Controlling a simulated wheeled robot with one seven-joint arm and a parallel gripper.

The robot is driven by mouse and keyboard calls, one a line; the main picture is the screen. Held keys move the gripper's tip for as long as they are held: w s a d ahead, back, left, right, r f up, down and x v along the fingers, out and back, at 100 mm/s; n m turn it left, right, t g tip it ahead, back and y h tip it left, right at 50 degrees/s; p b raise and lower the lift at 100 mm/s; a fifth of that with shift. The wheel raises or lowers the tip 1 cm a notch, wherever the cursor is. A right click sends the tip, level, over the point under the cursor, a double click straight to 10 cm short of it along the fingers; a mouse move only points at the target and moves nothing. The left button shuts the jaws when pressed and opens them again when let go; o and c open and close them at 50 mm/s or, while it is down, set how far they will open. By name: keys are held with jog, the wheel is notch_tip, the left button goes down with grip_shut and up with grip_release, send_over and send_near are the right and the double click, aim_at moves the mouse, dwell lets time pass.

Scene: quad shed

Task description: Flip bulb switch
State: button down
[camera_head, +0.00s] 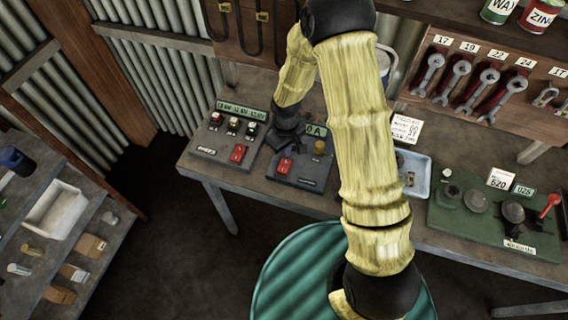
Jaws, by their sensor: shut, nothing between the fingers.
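A left grey panel (222,148) on the bench carries a label strip, a row of several small knobs or bulbs and a red rocker switch (238,153). A second grey panel (302,178) to its right has a display reading about "0A", a yellow knob (319,147) and another red switch (284,166). My gripper (288,147) is black and shut, with nothing held. It points down over the second panel's left part, just above its red switch; I cannot tell whether it touches. Which switch is the bulb's is not readable.
My arm crosses the middle and hides part of the bench. To the right are a blue tray (415,185) and a green mat (458,228) with round parts and a red lever (549,204). Wrenches (457,80) hang behind. A shelf unit (50,258) stands at left.

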aim_at(286, 162)
notch_tip(286, 162, up, 3)
jog(key=shift+r+p, duration=0.1)
jog(key=shift+p, duration=0.85)
jog(key=s+d+r+m+t+b, duration=0.2)
jog(key=s+d+r+m+b, duration=0.3)
jog(key=s+d+r+m, duration=0.3)
jog(key=s+d+r, duration=0.4)
jog(key=d+r, duration=0.1)
jog(key=shift+s+d+r+t+b, duration=0.25)
jog(key=shift+d+r+t+b, duration=0.05)
jog(key=shift+b, duration=0.05)
jog(key=c, duration=2.2)
grip_release()
